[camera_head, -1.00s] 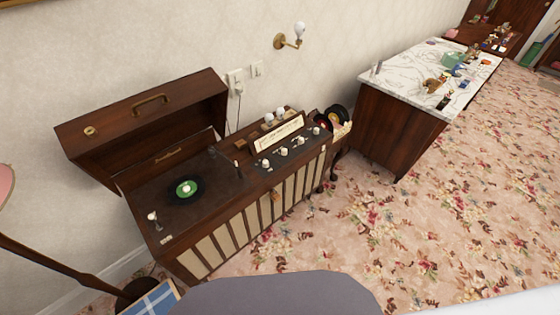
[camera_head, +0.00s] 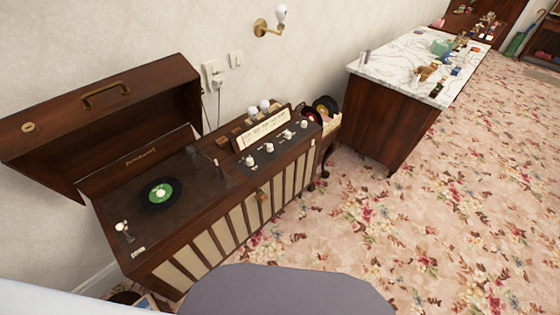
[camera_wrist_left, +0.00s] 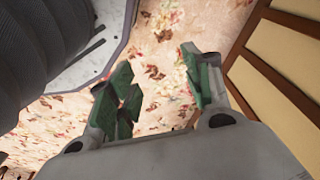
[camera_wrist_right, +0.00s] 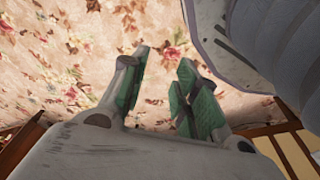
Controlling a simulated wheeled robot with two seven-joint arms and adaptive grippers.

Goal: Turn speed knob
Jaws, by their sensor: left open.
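A dark wooden record-player console (camera_head: 205,237) stands against the wall with its lid (camera_head: 110,110) raised. A record with a green label (camera_head: 161,194) lies on its deck. A pale knob-like part (camera_head: 122,227) is at the deck's front left corner. Several white knobs line the control panel (camera_head: 262,170) on the right; I cannot tell which one sets speed. Neither gripper shows in the head view. My left gripper (camera_wrist_left: 160,88) is open and empty above the carpet, beside the console's slatted front (camera_wrist_left: 278,70). My right gripper (camera_wrist_right: 163,92) is open and empty above the carpet.
A marble-topped cabinet (camera_head: 395,65) with small items stands to the right. A small stand with records (camera_head: 325,108) is between it and the console. A wall lamp (camera_head: 270,25) and wall plates are above. The floral carpet (camera_head: 420,215) on the right is clear.

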